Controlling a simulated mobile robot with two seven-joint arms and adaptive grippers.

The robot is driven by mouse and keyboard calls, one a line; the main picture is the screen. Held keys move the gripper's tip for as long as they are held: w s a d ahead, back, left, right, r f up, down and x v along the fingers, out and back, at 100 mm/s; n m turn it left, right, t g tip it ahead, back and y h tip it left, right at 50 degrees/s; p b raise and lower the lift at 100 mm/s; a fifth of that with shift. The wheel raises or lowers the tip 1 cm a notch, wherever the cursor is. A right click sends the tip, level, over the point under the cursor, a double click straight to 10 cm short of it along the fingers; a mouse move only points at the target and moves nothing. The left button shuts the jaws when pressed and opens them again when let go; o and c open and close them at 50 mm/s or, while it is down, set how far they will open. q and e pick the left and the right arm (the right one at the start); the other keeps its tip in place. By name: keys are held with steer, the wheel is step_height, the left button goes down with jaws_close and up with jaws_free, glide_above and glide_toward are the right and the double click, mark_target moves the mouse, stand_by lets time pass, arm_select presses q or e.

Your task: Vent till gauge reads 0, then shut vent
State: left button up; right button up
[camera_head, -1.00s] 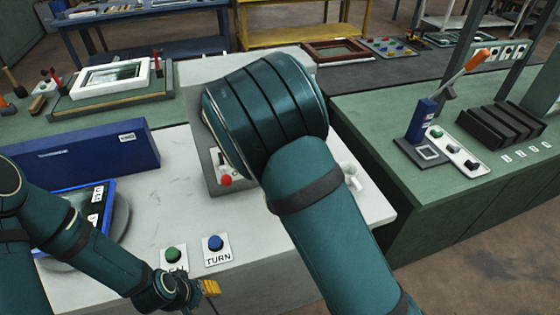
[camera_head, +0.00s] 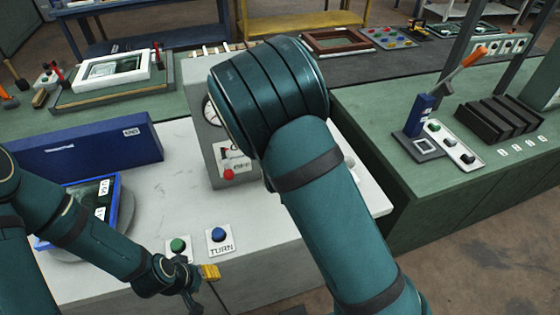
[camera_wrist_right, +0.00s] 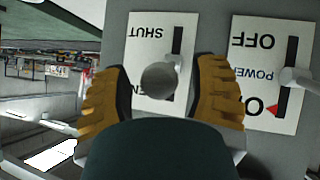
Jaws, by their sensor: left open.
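A grey panel box (camera_head: 222,165) stands on the white bench, with a round white gauge (camera_head: 210,112) partly covered by my right arm. The gauge's needle cannot be read. In the right wrist view, a white plate (camera_wrist_right: 140,52) reads SHUT at the top and, partly hidden, VENT below, upside down. Its vent lever has a round grey knob (camera_wrist_right: 159,80), with the stem around the middle of the slot. My right gripper (camera_wrist_right: 161,95) has its yellow fingers either side of the knob, with gaps; it is open. My left gripper (camera_head: 200,283) is open and empty at the bench's front edge.
A power switch plate (camera_wrist_right: 262,70) with its own lever sits close right of the vent plate. Green (camera_head: 178,245) and blue (camera_head: 218,235) buttons lie near my left gripper. A blue bin (camera_head: 85,153) and blue-framed screen (camera_head: 118,200) stand left. A red knob (camera_head: 229,174) is on the panel.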

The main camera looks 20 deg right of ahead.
steer(key=shift+s, duration=0.1)
steer(key=v, duration=1.2)
stand_by(0.4)
steer(key=s+d+f+g, duration=0.1)
steer(key=s+f, duration=0.1)
steer(key=f, duration=0.3)
steer(key=s+d+f+g, duration=0.1)
steer(key=s+f+g, duration=0.1)
steer(key=f, duration=0.4)
steer(key=s+d+f+g+y, duration=0.1)
steer(key=s+d+f+g, duration=0.1)
steer(key=f, duration=0.3)
steer(key=shift+s+f+m, duration=0.15)
steer(key=shift+s+m, duration=0.15)
steer(key=shift+s, duration=0.2)
steer(key=s+a+f+m+g+y, duration=0.2)
steer(key=s+a+f+g+y, duration=0.1)
steer(key=s+f, duration=0.3)
steer(key=s+a+f+m+g+y, duration=0.1)
steer(key=s+a+f+g+y, duration=0.15)
steer(key=s+f, duration=0.35)
steer(key=w+a+b, duration=0.1)
steer(key=b, duration=0.1)
steer(key=w+n+t+b, duration=0.1)
steer(key=w+b, duration=0.1)
steer(key=w+a+t+b, duration=0.1)
steer(key=w+b, duration=0.1)
steer(key=shift+w+a+r+y, duration=0.15)
steer(key=shift+a+r+y, duration=0.1)
steer(key=shift+a, duration=0.1)
